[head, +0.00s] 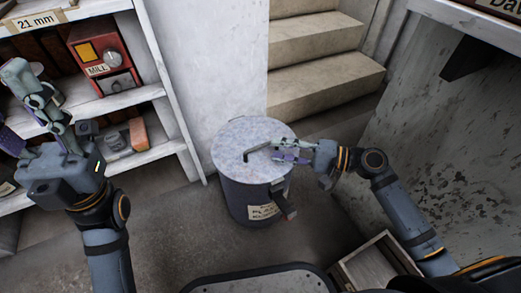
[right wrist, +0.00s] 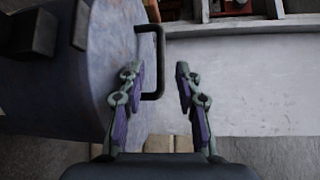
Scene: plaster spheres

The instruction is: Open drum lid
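The drum (head: 250,200) is a dark blue-grey cylinder with a paper label, standing on the floor. Its pale mottled lid (head: 240,135) lies flat on top and carries a dark bar handle (head: 262,150). My right gripper (head: 275,151) is open over the lid, its fingers at the handle. In the right wrist view, the handle (right wrist: 161,60) rises from the lid (right wrist: 105,60). Its outer bar lies between the open fingers in the picture, close to the left one; contact cannot be told. My left gripper (head: 14,105) is open and empty before the shelves.
White shelves (head: 150,95) stand at the left with a red mill box (head: 103,60) and small items. Concrete steps (head: 315,65) rise behind the drum. A wooden crate (head: 375,265) sits at the front right. A dark bracket (head: 287,205) juts from the drum's side.

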